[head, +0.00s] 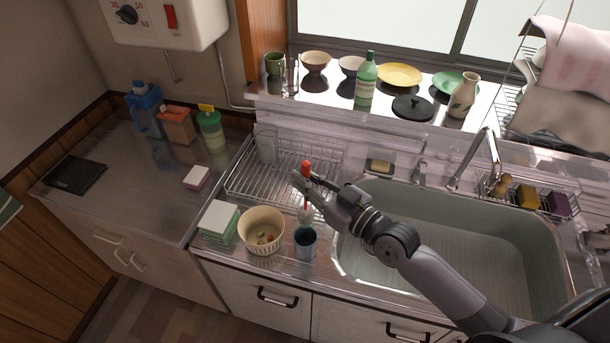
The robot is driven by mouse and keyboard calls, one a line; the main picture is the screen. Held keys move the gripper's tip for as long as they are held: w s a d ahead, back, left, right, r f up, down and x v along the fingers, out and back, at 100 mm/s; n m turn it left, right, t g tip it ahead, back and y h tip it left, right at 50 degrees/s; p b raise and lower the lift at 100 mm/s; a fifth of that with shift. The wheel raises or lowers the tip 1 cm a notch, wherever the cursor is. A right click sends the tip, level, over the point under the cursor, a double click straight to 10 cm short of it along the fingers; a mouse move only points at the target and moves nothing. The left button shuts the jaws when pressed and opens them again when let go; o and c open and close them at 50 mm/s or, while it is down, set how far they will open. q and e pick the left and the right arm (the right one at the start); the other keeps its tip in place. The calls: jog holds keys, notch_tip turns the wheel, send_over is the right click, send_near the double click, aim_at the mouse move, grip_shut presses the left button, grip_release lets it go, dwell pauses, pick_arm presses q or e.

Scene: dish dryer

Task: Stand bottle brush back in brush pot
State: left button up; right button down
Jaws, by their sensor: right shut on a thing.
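The bottle brush has a red handle (306,167) and a pale bristle head (305,216), and it is close to upright with the bristles down. My right gripper (307,187) is shut on its handle, with red showing above and below the fingers. The blue brush pot (305,245) stands at the counter's front edge, just below the bristle head in the picture. I cannot tell whether the bristle tip is above the rim or just inside it. My left gripper is not in view.
A cream ribbed bowl (262,222) and a green-and-white box (219,215) stand left of the pot. Behind is a wire dish rack (245,182) with a glass (266,146). The sink (500,225) lies right, under my right arm.

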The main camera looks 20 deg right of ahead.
aim_at(311, 215)
notch_tip(311, 215, down, 3)
jog(key=b, duration=0.2)
jog(key=shift+w+f+b, duration=0.15)
jog(key=shift+b, duration=0.15)
jog(key=shift+f+b, duration=0.95)
jog(key=shift+b, duration=0.05)
jog(key=shift+f+b, duration=2.65)
jog(key=shift+f, duration=0.6)
jog(key=c, duration=1.5)
grip_release()
jog(key=v, duration=1.2)
jog(key=shift+r, duration=0.1)
